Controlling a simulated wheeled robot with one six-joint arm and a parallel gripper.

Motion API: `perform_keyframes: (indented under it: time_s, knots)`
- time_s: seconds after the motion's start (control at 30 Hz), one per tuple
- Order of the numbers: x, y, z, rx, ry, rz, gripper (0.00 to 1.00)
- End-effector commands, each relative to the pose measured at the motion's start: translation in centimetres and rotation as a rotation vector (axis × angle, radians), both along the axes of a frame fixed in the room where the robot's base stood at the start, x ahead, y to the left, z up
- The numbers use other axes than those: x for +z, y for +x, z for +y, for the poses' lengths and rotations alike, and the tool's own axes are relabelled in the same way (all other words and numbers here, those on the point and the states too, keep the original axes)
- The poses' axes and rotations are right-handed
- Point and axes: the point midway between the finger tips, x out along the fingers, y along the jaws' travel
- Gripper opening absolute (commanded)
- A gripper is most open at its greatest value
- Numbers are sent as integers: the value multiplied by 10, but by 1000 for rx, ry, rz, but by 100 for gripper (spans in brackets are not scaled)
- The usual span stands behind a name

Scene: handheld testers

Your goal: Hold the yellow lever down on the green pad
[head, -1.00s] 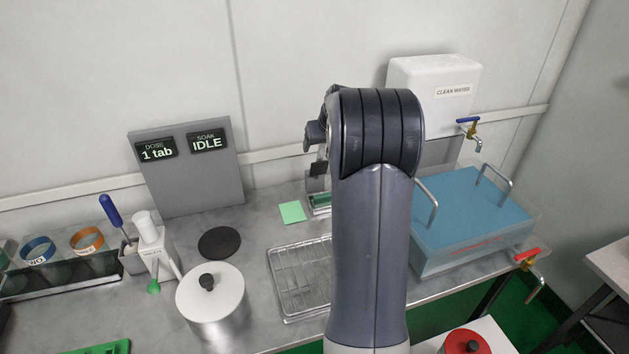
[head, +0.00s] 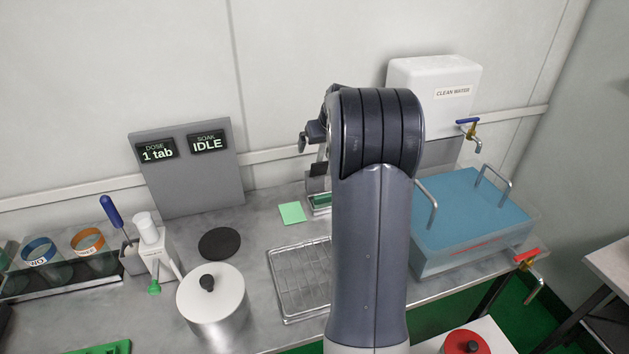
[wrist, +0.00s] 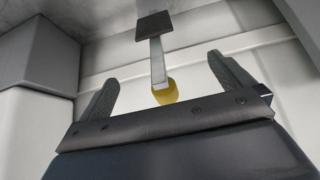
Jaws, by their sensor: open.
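The yellow lever shows in the wrist view as a yellow knob (wrist: 165,92) on a grey bar that runs to a dark block (wrist: 153,25). My gripper (wrist: 163,70) is open, with one finger on each side of the bar and knob and gaps on both sides. In the head view my gripper (head: 304,138) is mostly hidden behind my arm, and the yellow knob does not show. A green pad (head: 320,200) lies low in a small metal device beside my arm, partly hidden. I cannot tell the knob's height above it.
A light green sheet (head: 292,212) lies left of the device. A wire rack (head: 290,285), a lidded pot (head: 212,300) and a black disc (head: 220,242) are on the bench. A blue water tank (head: 470,225) stands right of my arm. A grey display panel (head: 190,185) stands behind.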

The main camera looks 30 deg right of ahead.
Motion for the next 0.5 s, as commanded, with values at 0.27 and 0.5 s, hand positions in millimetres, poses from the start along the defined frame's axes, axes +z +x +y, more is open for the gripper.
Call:
perform_keyframes:
  time_s: [0.27,0.5]
  knots:
    - [26,0,0,0,-1,-2,100]
    - [46,0,0,-1,-1,-2,100]
